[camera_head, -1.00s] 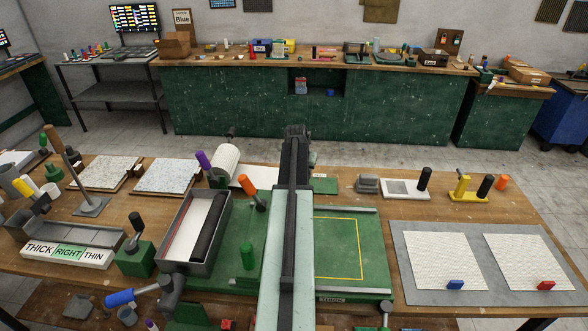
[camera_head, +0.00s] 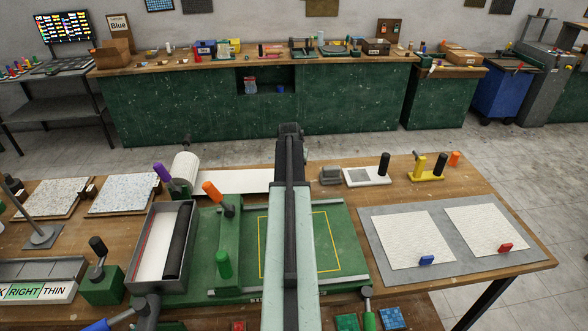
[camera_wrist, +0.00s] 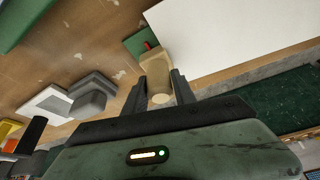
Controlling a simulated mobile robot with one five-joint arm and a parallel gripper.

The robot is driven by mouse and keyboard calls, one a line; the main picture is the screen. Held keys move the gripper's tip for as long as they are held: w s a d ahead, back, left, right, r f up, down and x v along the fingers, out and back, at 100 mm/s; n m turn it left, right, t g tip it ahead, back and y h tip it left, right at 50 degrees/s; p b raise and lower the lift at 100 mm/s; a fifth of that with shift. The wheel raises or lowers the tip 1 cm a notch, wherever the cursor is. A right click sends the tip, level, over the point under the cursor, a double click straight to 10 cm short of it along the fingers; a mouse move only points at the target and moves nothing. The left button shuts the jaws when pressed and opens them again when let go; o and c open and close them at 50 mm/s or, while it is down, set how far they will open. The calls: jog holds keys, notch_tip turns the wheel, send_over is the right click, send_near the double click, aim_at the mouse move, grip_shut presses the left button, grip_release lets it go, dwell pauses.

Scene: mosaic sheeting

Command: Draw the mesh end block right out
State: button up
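The mesh end block looks to be the tan block with a round knob (camera_wrist: 157,72), seen in the wrist view at the edge of the white mesh sheet (camera_wrist: 210,35). In the head view my arm hides the block; the white sheet (camera_head: 232,182) runs right from the white roll (camera_head: 185,170) and passes behind my arm. My gripper (camera_wrist: 158,82) has one dark finger on each side of the block's knob. Whether the fingers press on it is too close to tell. In the head view my gripper (camera_head: 289,131) is seen end-on, its fingers hidden.
A small green plate with a red part (camera_wrist: 143,44) lies beside the block. A grey block (camera_head: 331,175), a white pad with a black handle (camera_head: 366,177) and a yellow tool (camera_head: 427,168) stand to the right. A green bed (camera_head: 325,245) lies nearer me.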

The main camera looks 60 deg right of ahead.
jog(key=o, duration=0.3)
jog(key=shift+w, duration=0.15)
jog(key=shift+w+a, duration=0.1)
jog(key=p+v, duration=0.7)
jog(key=v, duration=0.1)
